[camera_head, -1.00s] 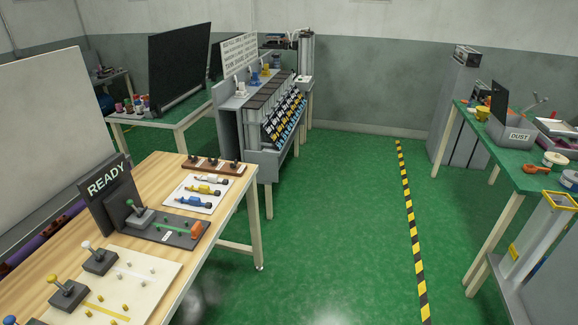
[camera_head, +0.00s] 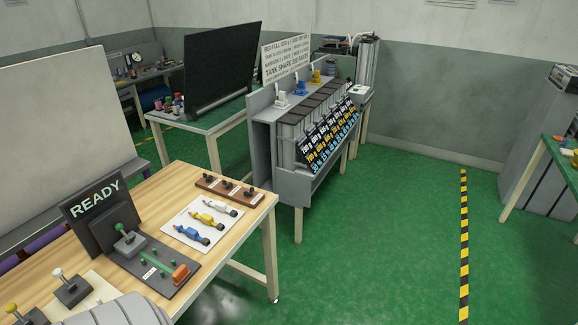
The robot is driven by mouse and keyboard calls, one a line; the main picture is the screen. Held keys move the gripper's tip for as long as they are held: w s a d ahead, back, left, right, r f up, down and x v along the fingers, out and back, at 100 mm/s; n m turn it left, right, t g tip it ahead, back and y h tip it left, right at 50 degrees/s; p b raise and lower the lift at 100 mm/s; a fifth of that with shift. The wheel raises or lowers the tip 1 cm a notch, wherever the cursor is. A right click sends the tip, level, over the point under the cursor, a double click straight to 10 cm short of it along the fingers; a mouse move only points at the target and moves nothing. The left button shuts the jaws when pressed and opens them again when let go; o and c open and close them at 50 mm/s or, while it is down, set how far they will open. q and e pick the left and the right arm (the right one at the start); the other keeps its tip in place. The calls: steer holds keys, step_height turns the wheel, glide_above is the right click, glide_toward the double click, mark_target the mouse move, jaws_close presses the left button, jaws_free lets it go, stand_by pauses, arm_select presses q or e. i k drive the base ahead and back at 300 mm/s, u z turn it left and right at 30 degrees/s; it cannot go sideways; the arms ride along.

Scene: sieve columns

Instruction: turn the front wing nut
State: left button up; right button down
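I cannot make out a wing nut in the head view; any such part is too small to tell or outside the picture. A silver upright column (camera_head: 367,64) stands at the back, behind a grey rack (camera_head: 262,150) of dark-topped, labelled bins. Neither of my grippers is in view.
A wooden table (camera_head: 262,203) at the left bears a READY sign (camera_head: 95,200), a dark lever board (camera_head: 165,282) and a white card with small tools (camera_head: 188,218). Green floor (camera_head: 370,240) is clear up to a yellow-black floor stripe (camera_head: 463,245). A green table (camera_head: 556,150) stands at right.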

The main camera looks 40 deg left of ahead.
mark_target(246, 193)
steer(key=u, duration=0.1)
steer(key=i, duration=1.15)
steer(key=u, duration=1.15)
steer(key=i, duration=0.75)
steer(key=u, duration=0.85)
